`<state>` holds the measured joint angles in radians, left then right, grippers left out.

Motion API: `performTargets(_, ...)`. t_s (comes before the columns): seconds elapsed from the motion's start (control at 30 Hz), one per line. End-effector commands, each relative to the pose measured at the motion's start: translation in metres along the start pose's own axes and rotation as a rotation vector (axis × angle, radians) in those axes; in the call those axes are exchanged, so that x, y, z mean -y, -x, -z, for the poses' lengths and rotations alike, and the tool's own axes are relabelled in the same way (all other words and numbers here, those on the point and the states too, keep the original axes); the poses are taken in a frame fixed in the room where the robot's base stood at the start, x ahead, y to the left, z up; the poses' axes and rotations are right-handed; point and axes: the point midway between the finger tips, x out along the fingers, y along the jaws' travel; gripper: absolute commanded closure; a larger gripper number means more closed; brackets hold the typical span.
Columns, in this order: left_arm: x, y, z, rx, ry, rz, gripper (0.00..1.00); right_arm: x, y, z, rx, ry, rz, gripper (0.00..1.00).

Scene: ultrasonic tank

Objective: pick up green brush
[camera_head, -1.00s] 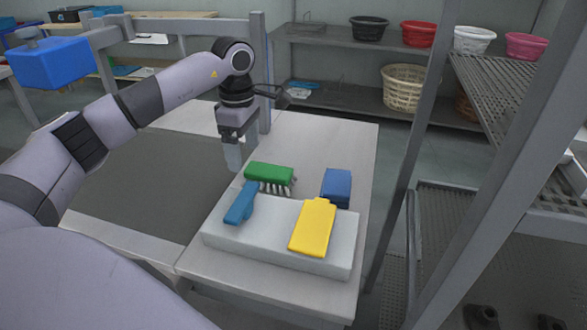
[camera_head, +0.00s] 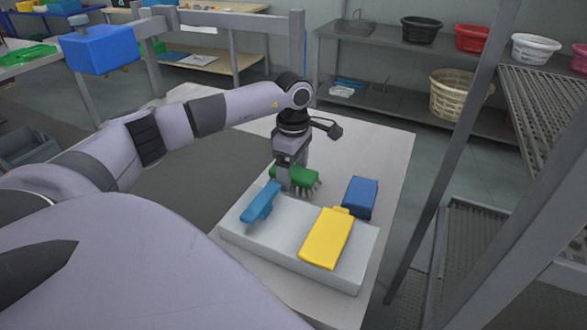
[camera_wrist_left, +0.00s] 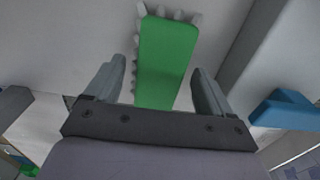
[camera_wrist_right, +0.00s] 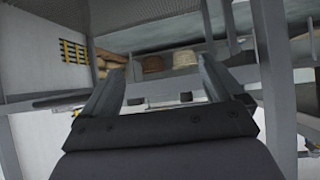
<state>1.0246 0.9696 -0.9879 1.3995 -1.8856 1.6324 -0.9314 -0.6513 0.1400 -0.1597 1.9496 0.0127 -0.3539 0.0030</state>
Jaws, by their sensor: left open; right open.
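The green brush (camera_head: 297,176), with pale bristles along its edge, lies on the light table behind the white block. In the left wrist view the green brush (camera_wrist_left: 166,58) lies between the two fingers, with gaps on both sides. My left gripper (camera_head: 284,184) is open and low at the brush, partly covering it in the head view. Its fingers (camera_wrist_left: 160,90) show apart in the left wrist view. My right gripper (camera_wrist_right: 158,88) is open and empty in the right wrist view, facing shelving. It is not in the head view.
A white block (camera_head: 290,252) carries a blue-handled piece (camera_head: 262,203) and a yellow bottle-shaped piece (camera_head: 328,238). A blue block (camera_head: 360,197) stands on the table (camera_head: 385,150) to the right. A metal rack (camera_head: 480,130) rises on the right. Baskets stand on the back shelf.

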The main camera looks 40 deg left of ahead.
Motion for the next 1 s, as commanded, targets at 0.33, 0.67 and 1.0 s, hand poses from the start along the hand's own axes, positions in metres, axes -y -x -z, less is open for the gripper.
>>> performTargets(0.33,0.000,0.000,0.000,0.001,-0.001,-0.001,0.63,0.000,0.000,0.000,0.000,0.000,0.000,0.06)
performTargets(0.67,0.000,0.001,0.000,0.001,-0.001,-0.001,0.79,0.000,0.000,0.000,0.000,0.000,0.000,0.06)
performTargets(1.0,-0.001,0.033,0.000,0.003,-0.001,-0.006,0.79,0.000,-0.002,-0.001,-0.001,0.000,-0.001,0.06)
